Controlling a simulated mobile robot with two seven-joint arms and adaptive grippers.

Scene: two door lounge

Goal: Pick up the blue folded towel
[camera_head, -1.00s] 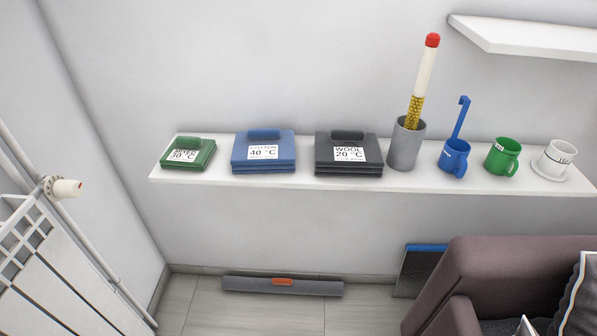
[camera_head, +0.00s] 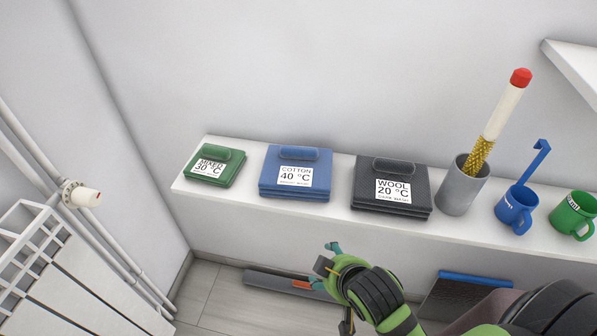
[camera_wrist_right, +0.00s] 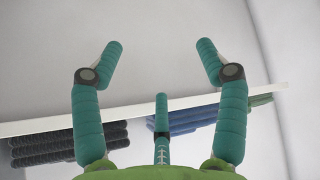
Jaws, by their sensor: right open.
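The blue folded towel (camera_head: 297,174) lies on the white wall shelf (camera_head: 335,215), with a "COTTON 40 °C" label on it. It stands between a green folded towel (camera_head: 214,165) and a dark grey folded towel (camera_head: 392,187). My right gripper (camera_head: 326,267) is in front of and below the shelf edge, apart from the blue towel. In the right wrist view its teal fingers (camera_wrist_right: 161,47) are spread and empty. Part of the blue towel (camera_wrist_right: 190,117) shows behind the fingers there. My left gripper is not in view.
A grey cup (camera_head: 463,188) with a red-tipped stick, a blue mug (camera_head: 516,209) and a green mug (camera_head: 573,214) stand further right on the shelf. A white radiator (camera_head: 75,280) is at the left.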

